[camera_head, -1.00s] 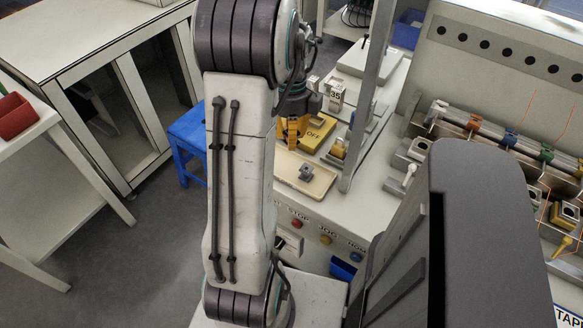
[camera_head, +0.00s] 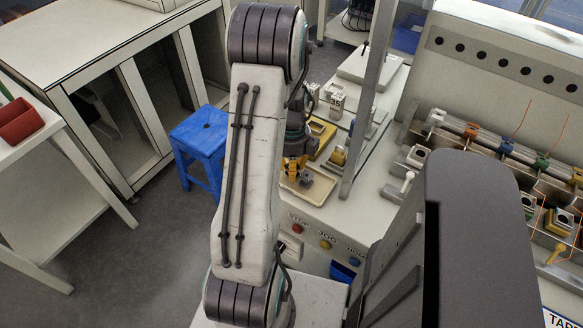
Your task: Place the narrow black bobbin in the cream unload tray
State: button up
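The cream unload tray (camera_head: 324,190) lies on the near left part of the machine top. A small dark grey piece (camera_head: 306,179) shows in it; I cannot tell whether it is the narrow black bobbin. My gripper (camera_head: 292,176), with yellow fingers, points down over the left part of the tray, close beside that piece. My arm hides part of the tray's left side. The fingers are too small and partly covered to show whether they are open or shut, or hold anything.
A yellow block (camera_head: 322,138) lies behind the tray, with a white box marked 35 (camera_head: 336,107) beyond it. A grey upright post (camera_head: 367,100) stands right of the tray. A blue stool (camera_head: 203,135) stands left. Coloured spools (camera_head: 507,143) line a rail at right.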

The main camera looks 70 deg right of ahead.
jog(key=shift+f, duration=0.25)
jog(key=shift+f+b, duration=0.15)
jog(key=shift+b, duration=0.15)
jog(key=o, duration=1)
jog(key=shift+r, duration=0.2)
jog(key=shift+r+p, duration=0.3)
jog(key=shift+p, duration=0.15)
jog(key=r, duration=0.3)
jog(key=r+b, duration=0.1)
jog(key=r, duration=0.2)
jog(key=r+b, duration=0.1)
jog(key=r, duration=0.2)
jog(key=shift+w+d+r, duration=0.1)
jog(key=shift+d+r, duration=0.25)
jog(key=shift+r, duration=0.05)
jog(key=shift+a+r, duration=0.1)
jog(key=shift+r, duration=0.85)
